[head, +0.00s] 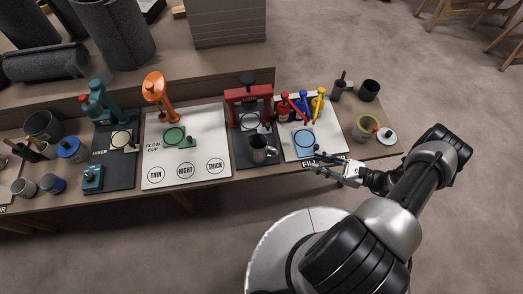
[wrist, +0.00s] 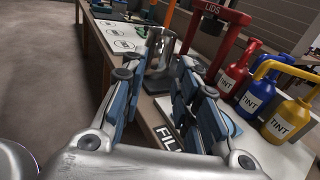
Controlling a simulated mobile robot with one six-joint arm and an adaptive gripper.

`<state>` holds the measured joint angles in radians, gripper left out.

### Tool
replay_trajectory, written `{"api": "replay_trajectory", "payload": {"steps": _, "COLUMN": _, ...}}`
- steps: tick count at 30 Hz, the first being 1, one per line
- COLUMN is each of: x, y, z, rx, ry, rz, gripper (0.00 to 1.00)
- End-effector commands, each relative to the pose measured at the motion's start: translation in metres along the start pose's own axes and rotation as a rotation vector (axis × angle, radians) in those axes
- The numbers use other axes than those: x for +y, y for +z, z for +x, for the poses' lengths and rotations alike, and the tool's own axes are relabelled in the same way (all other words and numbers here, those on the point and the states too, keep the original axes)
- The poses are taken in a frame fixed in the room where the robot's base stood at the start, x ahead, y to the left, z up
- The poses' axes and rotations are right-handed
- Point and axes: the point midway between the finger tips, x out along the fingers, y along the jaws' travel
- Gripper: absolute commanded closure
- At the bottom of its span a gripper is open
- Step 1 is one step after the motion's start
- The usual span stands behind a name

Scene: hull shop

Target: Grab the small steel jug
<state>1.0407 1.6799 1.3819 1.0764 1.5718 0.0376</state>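The small steel jug (head: 259,149) stands upright on the dark mat in front of the red press, near the bench's front edge. In the wrist view the steel jug (wrist: 160,50) shows ahead, between and beyond the fingers, partly covered by the right finger. My gripper (head: 318,156) is at the bench's front edge, to the right of the jug and apart from it. In the wrist view my gripper (wrist: 165,85) has its two blue-padded fingers spread wide, with nothing between them.
The red lid press (head: 248,96) stands behind the jug. Red, blue and yellow tint bottles (wrist: 270,100) stand to the right, on a white board (head: 325,140) with a blue square. A flow cup board (head: 155,150) lies to the left. Floor in front is clear.

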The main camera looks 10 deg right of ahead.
Motion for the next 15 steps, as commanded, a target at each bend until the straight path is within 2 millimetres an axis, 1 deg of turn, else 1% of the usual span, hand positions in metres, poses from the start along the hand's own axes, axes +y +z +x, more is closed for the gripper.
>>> {"api": "replay_trajectory", "payload": {"steps": 1, "x": 0.004, "y": -0.009, "z": -0.001, "rx": -0.018, "ry": -0.028, "rz": 0.017, "gripper": 0.72}}
{"api": "replay_trajectory", "payload": {"steps": 3, "x": 0.006, "y": -0.015, "z": -0.001, "rx": -0.031, "ry": -0.049, "rz": 0.028, "gripper": 0.72}}
{"api": "replay_trajectory", "payload": {"steps": 5, "x": 0.007, "y": -0.017, "z": 0.001, "rx": -0.036, "ry": -0.059, "rz": 0.033, "gripper": 0.72}}
{"api": "replay_trajectory", "payload": {"steps": 7, "x": 0.007, "y": -0.017, "z": 0.009, "rx": -0.039, "ry": -0.059, "rz": 0.035, "gripper": 0.72}}
{"api": "replay_trajectory", "payload": {"steps": 11, "x": 0.006, "y": -0.016, "z": 0.034, "rx": -0.038, "ry": -0.055, "rz": 0.036, "gripper": 0.72}}
{"api": "replay_trajectory", "payload": {"steps": 15, "x": 0.005, "y": -0.016, "z": 0.066, "rx": -0.037, "ry": -0.053, "rz": 0.036, "gripper": 0.72}}
